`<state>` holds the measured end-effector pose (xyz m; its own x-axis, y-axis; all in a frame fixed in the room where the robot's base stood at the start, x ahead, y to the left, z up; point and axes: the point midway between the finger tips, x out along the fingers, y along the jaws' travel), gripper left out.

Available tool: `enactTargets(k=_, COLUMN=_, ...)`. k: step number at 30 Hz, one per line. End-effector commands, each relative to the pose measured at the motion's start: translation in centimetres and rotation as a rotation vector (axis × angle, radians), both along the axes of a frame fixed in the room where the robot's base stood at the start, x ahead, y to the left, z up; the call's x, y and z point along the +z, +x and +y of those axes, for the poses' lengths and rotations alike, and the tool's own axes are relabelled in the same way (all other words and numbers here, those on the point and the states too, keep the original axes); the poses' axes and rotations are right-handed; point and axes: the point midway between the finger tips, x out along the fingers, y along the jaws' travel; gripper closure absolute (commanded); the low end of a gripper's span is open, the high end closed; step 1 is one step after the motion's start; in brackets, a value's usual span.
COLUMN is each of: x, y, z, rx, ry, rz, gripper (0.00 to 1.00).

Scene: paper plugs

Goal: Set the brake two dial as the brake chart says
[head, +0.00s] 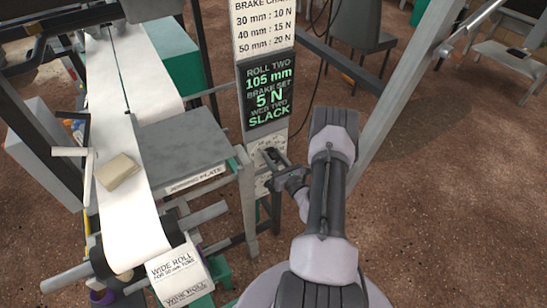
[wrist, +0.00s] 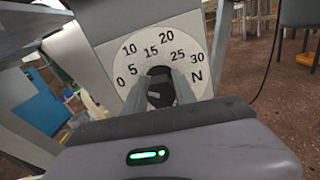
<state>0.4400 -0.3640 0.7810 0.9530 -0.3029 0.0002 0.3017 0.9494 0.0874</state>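The brake two dial (wrist: 158,75) is a black knob on a round white scale (wrist: 190,47) marked 0 to 30 N. My gripper (wrist: 160,92) has one finger on each side of the knob; whether they touch it cannot be told. The fingers partly hide the knob and lower scale, and its pointer is unclear. In the head view my gripper (head: 272,160) is at the post's dial plate (head: 262,185). The brake chart (head: 264,25) reads 30 mm: 10 N, 40 mm: 15 N, 50 mm: 20 N; its top is cut off. The display (head: 267,92) reads roll two 105 mm, brake set 5 N, web two slack.
A grey splicing plate (head: 182,145) stands left of the post. A white paper web (head: 130,210) runs beside it, with a tan block (head: 117,171) on it. A slanted metal bar (head: 400,95) rises right of my arm. A chair (head: 362,35) stands on open floor behind.

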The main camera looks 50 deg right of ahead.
Motion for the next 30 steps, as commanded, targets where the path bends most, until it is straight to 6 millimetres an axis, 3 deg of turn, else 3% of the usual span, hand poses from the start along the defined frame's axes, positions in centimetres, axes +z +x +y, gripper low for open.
enactTargets(k=1, x=-0.01, y=-0.01, z=0.00, rx=0.000, ry=0.000, rz=0.000, gripper=0.86)
enactTargets(k=3, x=-0.02, y=-0.02, z=0.01, rx=0.000, ry=0.000, rz=0.000, gripper=1.00)
enactTargets(k=17, x=-0.03, y=-0.05, z=-0.03, rx=0.001, ry=0.105, rz=-0.032, gripper=1.00)
enactTargets(k=30, x=-0.18, y=-0.15, z=-0.20, rx=0.000, ry=0.483, rz=-0.150, gripper=1.00)
